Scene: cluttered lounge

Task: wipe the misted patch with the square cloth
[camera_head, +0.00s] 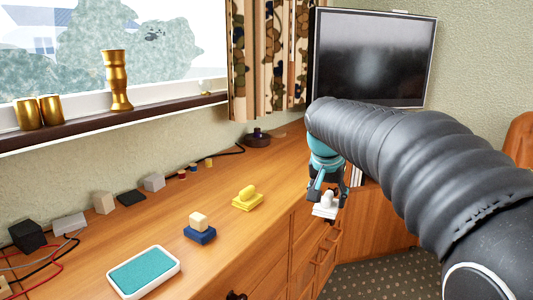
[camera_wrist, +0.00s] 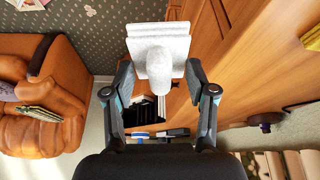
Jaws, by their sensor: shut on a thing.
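My gripper (camera_head: 328,190) is shut on the upright knob of a white square cloth pad (camera_head: 324,210), held off the right front edge of the wooden sideboard. In the wrist view the pad (camera_wrist: 150,32) shows a layered square base, with its rounded knob between the fingers. A pale misted patch (camera_head: 374,76) shows on the dark screen (camera_head: 340,45) at the back. The pad is apart from the screen, lower and nearer. The arm covers part of the screen's lower area.
The sideboard top (camera_head: 215,180) carries a yellow block with a grip (camera_head: 247,203), a blue block with a beige top (camera_head: 199,236), a teal-topped white tray (camera_head: 144,289) and several small blocks along the wall. A dark round object (camera_head: 257,140) stands near the screen.

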